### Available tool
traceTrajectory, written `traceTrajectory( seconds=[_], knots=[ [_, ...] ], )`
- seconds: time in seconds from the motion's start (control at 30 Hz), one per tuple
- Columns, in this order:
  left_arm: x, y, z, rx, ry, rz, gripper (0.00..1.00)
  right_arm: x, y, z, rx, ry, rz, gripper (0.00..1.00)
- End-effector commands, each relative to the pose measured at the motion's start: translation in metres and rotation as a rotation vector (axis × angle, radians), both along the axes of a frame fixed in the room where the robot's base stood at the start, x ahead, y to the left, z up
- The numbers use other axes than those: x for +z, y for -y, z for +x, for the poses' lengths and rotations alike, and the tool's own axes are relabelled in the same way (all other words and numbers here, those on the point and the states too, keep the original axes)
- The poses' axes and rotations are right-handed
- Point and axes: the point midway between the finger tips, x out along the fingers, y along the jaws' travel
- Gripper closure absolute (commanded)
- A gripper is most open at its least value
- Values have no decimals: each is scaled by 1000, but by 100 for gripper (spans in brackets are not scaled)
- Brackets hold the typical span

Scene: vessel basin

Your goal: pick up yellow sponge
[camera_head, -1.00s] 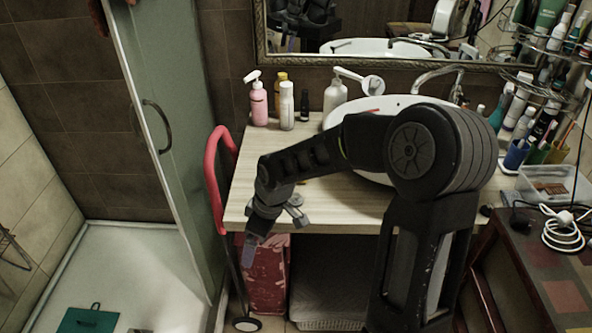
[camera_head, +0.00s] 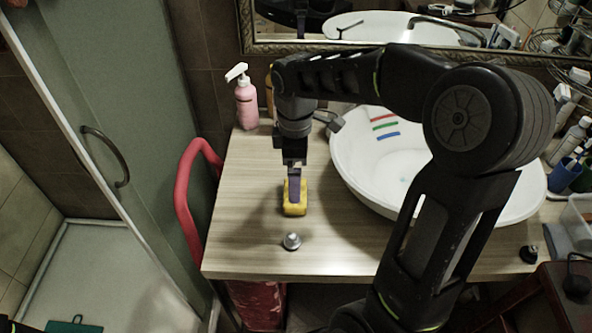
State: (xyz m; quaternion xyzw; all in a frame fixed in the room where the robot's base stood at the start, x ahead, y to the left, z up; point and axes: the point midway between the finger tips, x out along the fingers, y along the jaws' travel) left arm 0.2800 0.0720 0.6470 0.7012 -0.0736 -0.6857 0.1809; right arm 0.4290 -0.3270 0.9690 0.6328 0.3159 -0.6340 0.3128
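The yellow sponge (camera_head: 303,207) lies on the wooden counter (camera_head: 245,230), left of the white basin. My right gripper (camera_head: 294,190) points straight down at the sponge. One dark finger covers part of the sponge's near face. The other finger is hidden, so I cannot tell whether the gripper is closed on it. The sponge appears to rest on the counter. My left gripper cannot be made out.
A small grey metal piece (camera_head: 291,241) stands on the counter in front of the sponge. The white basin (camera_head: 352,165) is to the right. A pink pump bottle (camera_head: 246,105) stands behind, left. A red handle (camera_head: 184,200) rises beside the counter's left edge.

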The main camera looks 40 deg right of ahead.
Motion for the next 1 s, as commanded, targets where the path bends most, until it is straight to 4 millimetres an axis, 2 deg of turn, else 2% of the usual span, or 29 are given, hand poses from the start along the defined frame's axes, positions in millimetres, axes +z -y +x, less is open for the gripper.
traceTrajectory(
  seconds=[0.4, 0.7, 1.0],
  knots=[
    [0, -1, -1, 1, -3, 1, 0, -1, 0, 0, 1, -1, 0, 0],
    [2, -1, -1, 1, -3, 2, 0, -25, -1, -1, 1, -3, 0, 0],
    [2, -1, -1, 1, -3, 2, 0, -27, -1, -1, 0, -1, 0, 0]
  ],
)
